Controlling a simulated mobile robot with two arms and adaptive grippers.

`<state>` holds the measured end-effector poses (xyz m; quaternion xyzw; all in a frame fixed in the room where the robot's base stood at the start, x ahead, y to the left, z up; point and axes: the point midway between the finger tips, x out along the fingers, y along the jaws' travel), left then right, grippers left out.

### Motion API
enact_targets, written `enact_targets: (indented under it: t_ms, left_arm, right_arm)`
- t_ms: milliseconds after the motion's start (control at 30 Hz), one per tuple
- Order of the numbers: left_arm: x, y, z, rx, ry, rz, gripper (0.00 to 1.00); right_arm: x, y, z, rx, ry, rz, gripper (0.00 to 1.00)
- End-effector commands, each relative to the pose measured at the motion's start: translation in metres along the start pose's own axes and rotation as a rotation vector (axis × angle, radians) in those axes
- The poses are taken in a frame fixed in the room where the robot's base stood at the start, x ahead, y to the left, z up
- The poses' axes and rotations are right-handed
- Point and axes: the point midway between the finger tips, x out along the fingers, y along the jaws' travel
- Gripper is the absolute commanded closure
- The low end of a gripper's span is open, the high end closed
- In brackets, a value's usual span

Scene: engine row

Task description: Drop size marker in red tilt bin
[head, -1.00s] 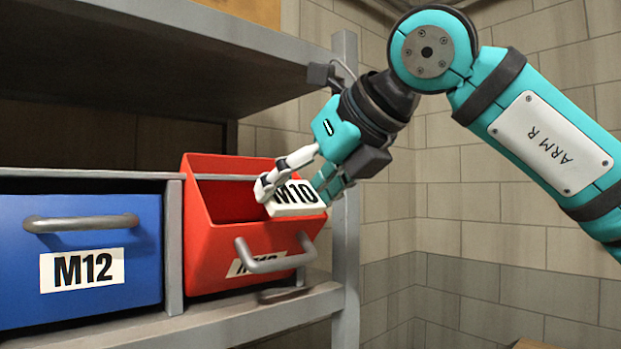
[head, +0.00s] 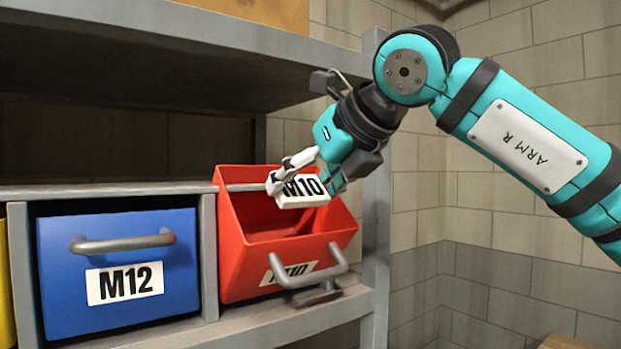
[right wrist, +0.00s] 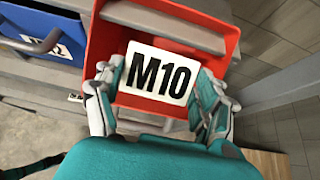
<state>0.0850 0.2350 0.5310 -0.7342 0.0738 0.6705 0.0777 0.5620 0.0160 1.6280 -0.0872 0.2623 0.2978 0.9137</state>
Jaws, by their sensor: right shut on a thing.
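The size marker (head: 302,189) is a white block with "M10" in black. My right gripper (head: 306,184) is shut on it and holds it over the open mouth of the red tilt bin (head: 233,255). In the right wrist view the marker (right wrist: 158,74) sits between both fingers of my right gripper (right wrist: 157,88), with the red bin (right wrist: 103,40) beneath it. The bin is tilted forward, with a grey handle and a partly covered label on its front. The part of the bin I can see inside is empty. My left gripper is not in view.
A blue bin (head: 60,280) labelled M12 stands shut to the left, with a yellow bin (head: 5,290) at the far left edge. A grey shelf (head: 130,60) runs above the bins. A grey post (head: 376,250) stands right of the red bin.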

Motion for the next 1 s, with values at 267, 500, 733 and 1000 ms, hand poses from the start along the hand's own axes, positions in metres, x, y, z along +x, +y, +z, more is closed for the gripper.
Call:
enact_targets:
  t_ms: [267,500,733,1000]
  left_arm:
    - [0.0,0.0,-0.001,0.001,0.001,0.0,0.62]
    - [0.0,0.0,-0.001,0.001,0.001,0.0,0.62]
    - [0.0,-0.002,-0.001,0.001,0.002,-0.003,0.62]
    - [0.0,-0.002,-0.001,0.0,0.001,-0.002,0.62]
  right_arm:
    - [0.0,0.0,0.0,0.0,0.0,0.0,0.26]
    - [0.0,0.0,0.0,-0.001,-0.001,0.0,0.0]
    - [-0.001,0.0,0.0,-0.001,0.0,-0.001,0.0]
    - [-0.034,0.0,0.001,-0.001,-0.003,-0.002,0.0]
